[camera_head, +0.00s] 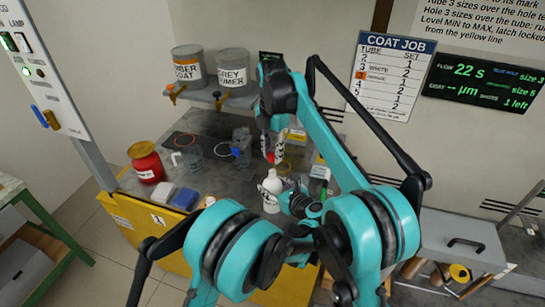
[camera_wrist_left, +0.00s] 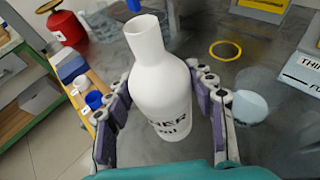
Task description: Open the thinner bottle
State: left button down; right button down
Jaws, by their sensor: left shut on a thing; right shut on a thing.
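The thinner bottle (camera_head: 271,188) is white and stands roughly upright near the front edge of the bench. In the left wrist view the bottle (camera_wrist_left: 162,85) shows partly hidden black lettering, and its neck has no cap on it. My left gripper (camera_wrist_left: 165,95) is shut around the bottle's body, one finger on each side. In the head view the left gripper (camera_head: 275,192) is partly hidden by my arm. My right gripper (camera_head: 271,152) is above and behind the bottle, apart from it, shut on a small red thing (camera_head: 270,157) that looks like a cap.
A red container (camera_head: 146,162), blue and white blocks (camera_head: 184,199) and clear beakers (camera_head: 190,158) stand left on the bench. Two cans (camera_head: 188,66) sit on a shelf behind. A yellow ring (camera_wrist_left: 225,50) lies behind the bottle. A labelled box (camera_wrist_left: 302,72) is at right.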

pick_arm(q)
jog(key=c, duration=0.5)
grip_release()
jog(key=shift+s, duration=0.1)
